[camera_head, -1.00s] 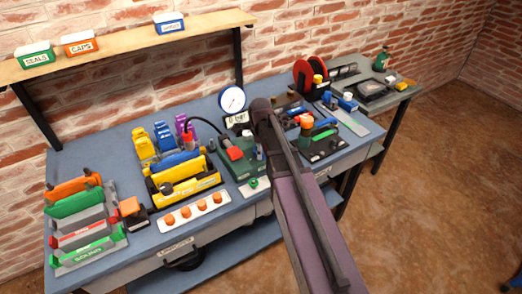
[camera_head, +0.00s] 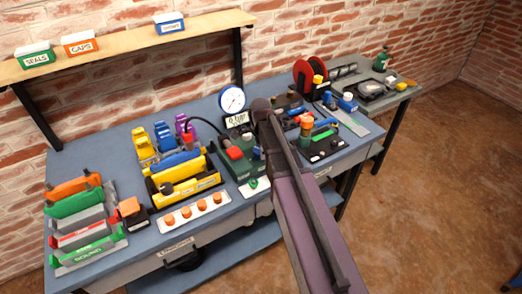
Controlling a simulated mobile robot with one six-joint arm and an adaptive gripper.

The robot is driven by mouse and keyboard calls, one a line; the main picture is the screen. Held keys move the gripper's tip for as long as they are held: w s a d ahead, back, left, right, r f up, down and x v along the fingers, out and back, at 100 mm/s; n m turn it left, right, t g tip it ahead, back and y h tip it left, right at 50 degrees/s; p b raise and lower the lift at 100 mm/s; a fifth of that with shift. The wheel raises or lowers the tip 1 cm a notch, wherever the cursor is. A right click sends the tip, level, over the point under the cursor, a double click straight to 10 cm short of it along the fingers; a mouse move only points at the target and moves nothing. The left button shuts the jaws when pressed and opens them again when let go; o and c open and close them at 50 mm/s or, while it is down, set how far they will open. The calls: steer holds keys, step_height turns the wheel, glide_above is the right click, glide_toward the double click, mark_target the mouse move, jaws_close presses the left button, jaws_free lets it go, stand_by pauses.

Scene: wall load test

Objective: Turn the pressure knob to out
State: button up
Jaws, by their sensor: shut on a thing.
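My arm (camera_head: 305,215) rises from the bottom right to a dark joint (camera_head: 262,106) over the middle of the bench. My gripper is hidden behind the arm, so its fingers and what they touch do not show. A green block (camera_head: 240,168) with a red part on top stands just left of the arm, with a black hose curving to it. A white round gauge (camera_head: 232,99) stands behind it, above a small digital display (camera_head: 237,119) whose reading is too small to be sure of. I cannot make out the pressure knob or its setting; the arm may cover it.
The blue bench (camera_head: 95,150) holds yellow blocks (camera_head: 185,188), a white strip with orange caps (camera_head: 194,211), and green and orange handled pieces (camera_head: 75,205) at left. A dark block with coloured fittings (camera_head: 322,145) stands right of the arm. A shelf (camera_head: 120,47) carries labelled boxes.

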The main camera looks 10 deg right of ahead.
steer(key=n, duration=0.4)
steer(key=shift+n, duration=0.3)
steer(key=n, duration=0.3)
steer(key=shift+n, duration=0.3)
steer(key=n, duration=0.4)
steer(key=shift+n, duration=0.3)
steer(key=n, duration=1)
steer(key=shift+n, duration=0.4)
steer(key=n, duration=0.6)
steer(key=shift+n, duration=0.3)
steer(key=o, duration=0.9)
steer(key=shift+o, duration=0.2)
